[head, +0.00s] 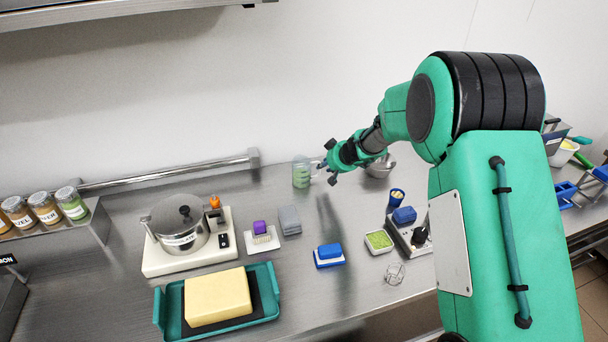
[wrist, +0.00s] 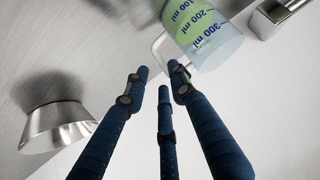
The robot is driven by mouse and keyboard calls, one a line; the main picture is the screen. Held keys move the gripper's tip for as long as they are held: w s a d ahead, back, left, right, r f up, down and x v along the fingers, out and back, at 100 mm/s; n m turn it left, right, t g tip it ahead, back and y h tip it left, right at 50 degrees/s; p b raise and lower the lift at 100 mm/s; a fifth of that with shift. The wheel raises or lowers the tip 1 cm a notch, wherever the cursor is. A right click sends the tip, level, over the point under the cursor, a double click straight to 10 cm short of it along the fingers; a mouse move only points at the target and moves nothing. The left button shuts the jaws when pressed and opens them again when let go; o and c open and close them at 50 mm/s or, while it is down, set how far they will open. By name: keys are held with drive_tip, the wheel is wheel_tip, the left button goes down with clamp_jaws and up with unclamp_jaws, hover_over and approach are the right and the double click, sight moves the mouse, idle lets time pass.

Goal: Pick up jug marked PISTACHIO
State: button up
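A clear measuring jug (head: 301,172) with pale green contents stands at the back of the steel counter. In the wrist view the jug (wrist: 203,32) is at the top right, with blue millilitre marks and a clear handle (wrist: 160,50) toward my fingers. I cannot read the word PISTACHIO on it. My gripper (head: 326,168) is just right of the jug, at about its height. In the wrist view my gripper (wrist: 160,82) has its three dark blue fingers apart, with nothing between them. The fingertips are close to the handle; I cannot tell if they touch it.
A metal bowl (head: 380,168) stands just right of my gripper. A lidded pot (head: 180,222) on a white base, a yellow block (head: 218,295) on a teal tray, and blue blocks stand nearer. A wall rail (head: 165,175) runs behind. The counter in front of the jug is clear.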

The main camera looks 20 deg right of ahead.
drive_tip(key=shift+w+f, duration=0.1)
drive_tip(key=shift+a+x, duration=0.2)
drive_tip(key=shift+x, duration=2.25)
clamp_jaws()
